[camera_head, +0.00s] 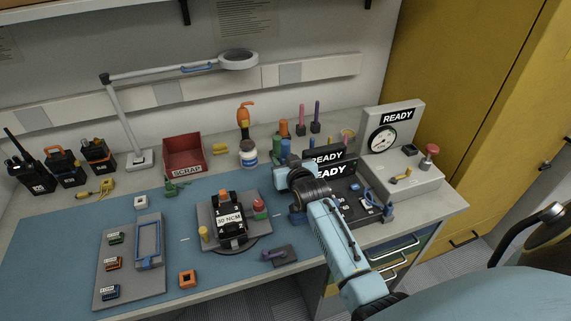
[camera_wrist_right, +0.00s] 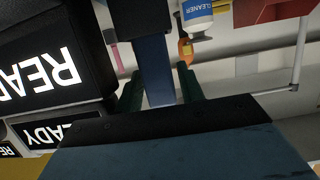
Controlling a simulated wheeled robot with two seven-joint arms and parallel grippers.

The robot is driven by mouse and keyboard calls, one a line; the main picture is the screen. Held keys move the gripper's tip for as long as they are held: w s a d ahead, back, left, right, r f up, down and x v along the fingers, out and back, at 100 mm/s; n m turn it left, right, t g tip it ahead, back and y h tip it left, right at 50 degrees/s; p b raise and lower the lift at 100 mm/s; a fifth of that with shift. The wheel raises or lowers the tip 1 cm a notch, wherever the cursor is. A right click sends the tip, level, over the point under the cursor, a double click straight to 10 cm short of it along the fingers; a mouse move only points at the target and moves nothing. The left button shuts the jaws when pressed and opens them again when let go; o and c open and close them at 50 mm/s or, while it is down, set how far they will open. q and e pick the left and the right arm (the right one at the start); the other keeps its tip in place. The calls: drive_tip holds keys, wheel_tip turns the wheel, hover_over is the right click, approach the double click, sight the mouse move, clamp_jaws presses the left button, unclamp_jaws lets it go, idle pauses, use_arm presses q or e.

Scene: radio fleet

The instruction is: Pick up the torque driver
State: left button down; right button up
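The tool that I take to be the torque driver is a blue upright piece (camera_head: 285,149) just behind my right gripper in the head view. In the right wrist view a blue bar (camera_wrist_right: 157,72) with a dark block at its upper end stands between the fingers of my right gripper (camera_wrist_right: 159,82). The dark green fingers lie one on each side of the bar; I cannot tell whether they touch it. In the head view this gripper (camera_head: 287,167) is partly hidden by its own wrist. My left gripper is not in view.
Black READY displays (camera_head: 328,172) stand close right of my right gripper. A cleaner bottle (camera_head: 248,155) and red scrap bin (camera_head: 184,155) stand to its left. Upright coloured tools (camera_head: 316,117) stand behind. A 30 NCM fixture (camera_head: 231,225) occupies the blue mat in front.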

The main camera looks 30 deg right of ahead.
sight(285, 142)
clamp_jaws()
wheel_tip(285, 142, up, 10)
drive_tip(key=shift+r+p, duration=0.1)
drive_tip(key=shift+p, duration=0.65)
drive_tip(key=shift+p, duration=0.4)
